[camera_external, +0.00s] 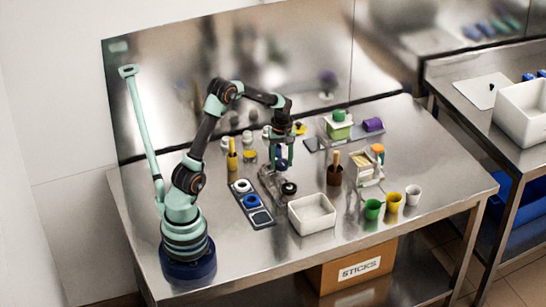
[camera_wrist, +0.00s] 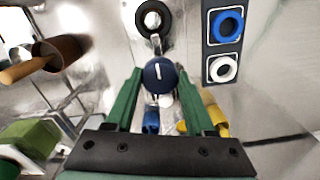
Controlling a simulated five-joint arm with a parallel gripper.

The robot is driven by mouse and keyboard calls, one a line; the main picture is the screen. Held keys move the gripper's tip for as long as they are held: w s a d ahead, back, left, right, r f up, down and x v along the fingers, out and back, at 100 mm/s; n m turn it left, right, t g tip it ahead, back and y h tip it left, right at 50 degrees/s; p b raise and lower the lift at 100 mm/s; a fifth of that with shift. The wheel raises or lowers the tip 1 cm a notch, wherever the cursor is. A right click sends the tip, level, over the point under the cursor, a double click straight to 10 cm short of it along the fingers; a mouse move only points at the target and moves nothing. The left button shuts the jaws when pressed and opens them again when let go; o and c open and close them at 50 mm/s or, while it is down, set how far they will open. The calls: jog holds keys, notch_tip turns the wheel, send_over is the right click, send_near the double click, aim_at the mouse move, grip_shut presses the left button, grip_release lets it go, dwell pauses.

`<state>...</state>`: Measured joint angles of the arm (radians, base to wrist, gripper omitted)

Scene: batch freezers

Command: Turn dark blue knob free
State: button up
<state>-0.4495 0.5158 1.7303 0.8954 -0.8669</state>
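The dark blue knob (camera_wrist: 159,73) is round with a short white mark on its face. In the wrist view it lies between the tips of my gripper's green fingers (camera_wrist: 159,78). The fingers are apart, one on each side of the knob, and I cannot tell whether they touch it. In the external view my gripper (camera_external: 279,160) points down over a small metal machine (camera_external: 268,184), with the knob (camera_external: 281,163) partly hidden between the fingers.
A dark panel (camera_wrist: 222,62) with a blue ring (camera_wrist: 228,24) and a white ring (camera_wrist: 222,69) lies beside the machine. A black ring (camera_wrist: 154,18) is at the machine's front. A white tray (camera_external: 312,214), a brown pot (camera_external: 334,175) and small cups (camera_external: 394,202) stand to the right.

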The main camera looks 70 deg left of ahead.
grip_shut()
jog(key=m, duration=0.4)
jog(key=shift+m, duration=0.3)
jog(key=m, duration=0.4)
jog(key=shift+m, duration=0.3)
jog(key=m, duration=0.4)
jog(key=shift+m, duration=2.4)
